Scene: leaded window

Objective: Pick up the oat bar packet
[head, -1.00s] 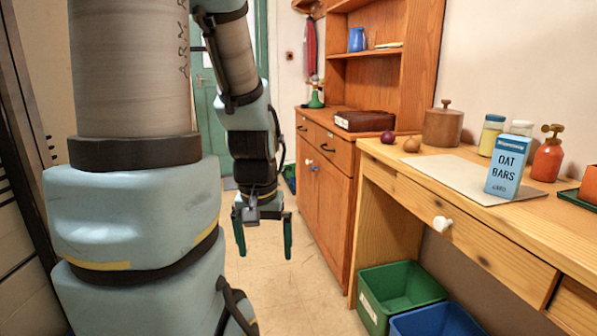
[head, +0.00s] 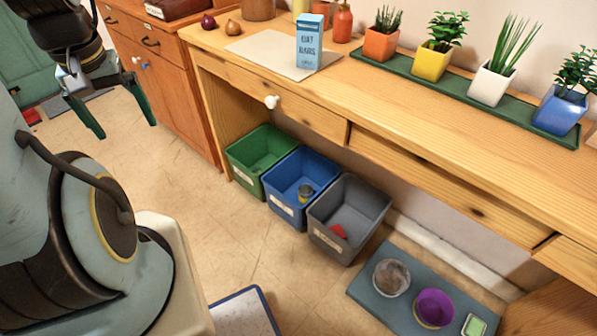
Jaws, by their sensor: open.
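The oat bar packet (head: 310,42) is a blue and white upright carton. It stands on the wooden counter (head: 440,108), at the front right corner of a pale board (head: 268,48). My gripper (head: 122,118) hangs at the upper left of the head view, fingers pointing down, open and empty. It is over the floor, well to the left of the packet and apart from it. Nothing hides the packet's front.
Plants in pots stand on a green tray (head: 395,67) right of the packet. An orange bottle (head: 342,24) stands close behind it; an onion (head: 233,27) lies to its left. A white drawer knob (head: 271,102) juts from the counter. Green, blue and grey bins (head: 326,246) sit below.

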